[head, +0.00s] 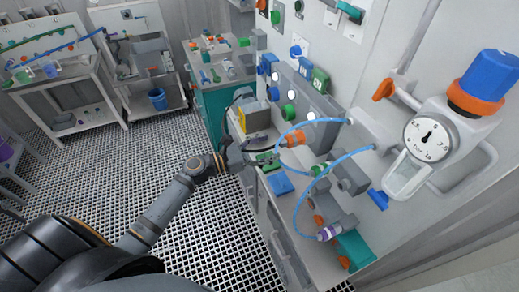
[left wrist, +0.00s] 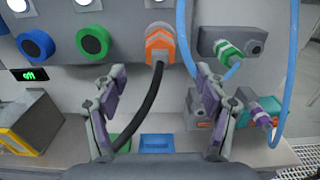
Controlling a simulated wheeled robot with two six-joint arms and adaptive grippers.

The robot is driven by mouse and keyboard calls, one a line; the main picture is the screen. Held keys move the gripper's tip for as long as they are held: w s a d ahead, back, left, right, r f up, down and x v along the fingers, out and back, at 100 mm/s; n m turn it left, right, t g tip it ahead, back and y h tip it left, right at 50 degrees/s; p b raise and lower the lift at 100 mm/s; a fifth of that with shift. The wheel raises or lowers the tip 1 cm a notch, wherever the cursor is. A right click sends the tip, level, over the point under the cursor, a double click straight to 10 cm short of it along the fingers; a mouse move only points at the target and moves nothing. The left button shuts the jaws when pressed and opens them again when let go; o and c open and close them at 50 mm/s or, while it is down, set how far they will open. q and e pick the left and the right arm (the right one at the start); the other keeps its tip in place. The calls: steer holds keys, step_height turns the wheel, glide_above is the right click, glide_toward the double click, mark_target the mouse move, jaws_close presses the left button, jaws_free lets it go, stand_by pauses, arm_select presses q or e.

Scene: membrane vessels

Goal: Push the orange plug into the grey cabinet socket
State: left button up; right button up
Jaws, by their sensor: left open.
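The orange plug (head: 293,138) is at the front of the grey cabinet (head: 318,103), below the round buttons. In the left wrist view the orange plug (left wrist: 160,40) sits against the cabinet face (left wrist: 125,62), with a black cable hanging from it. The socket is hidden behind the plug, and I cannot tell how deep the plug sits. My left gripper (head: 262,153) is open in front of the plug. In the left wrist view its two fingers (left wrist: 158,98) are spread on either side of the cable, apart from the plug. My right gripper is not in view.
Blue hoses (head: 330,160) loop in front of the cabinet to the right. A blue block (head: 280,184) lies on the bench below. A yellow-sided box (left wrist: 27,120) stands at left. A pressure gauge (head: 427,138) is on the right wall. The floor at left is open.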

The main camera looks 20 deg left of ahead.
arm_select(q)
steer(key=shift+v, duration=1.4)
steer(key=a+f+m+g+y, duration=0.1)
steer(key=a+f+m+y, duration=0.3)
steer(key=f, duration=1.1)
steer(key=s+a+f+m+g+y+b, duration=0.1)
steer(key=s+a+f+m+g+y, duration=0.2)
steer(key=f, duration=0.6)
steer(key=s+a+f+m+y, duration=0.2)
steer(key=s+f, duration=0.4)
steer(key=f, duration=0.2)
steer(key=s+a+f+m+g+y+b, duration=0.1)
steer(key=s+a+f+m+g+y, duration=0.2)
steer(key=f, duration=0.6)
steer(key=s+d+f+m+g, duration=0.1)
steer(key=s+f+m, duration=0.4)
steer(key=s, duration=0.4)
steer(key=s+d+f+m+g+y, duration=0.1)
steer(key=s+f+m, duration=0.4)
steer(key=s, duration=0.5)
steer(key=s+d+f+m+g+b, duration=0.1)
steer(key=s+f+m+g, duration=0.1)
steer(key=s+f+m, duration=0.3)
steer(key=s+f, duration=0.1)
steer(key=s, duration=0.3)
steer(key=shift+s+d+g+y, duration=0.3)
steer(key=shift+d, duration=0.1)
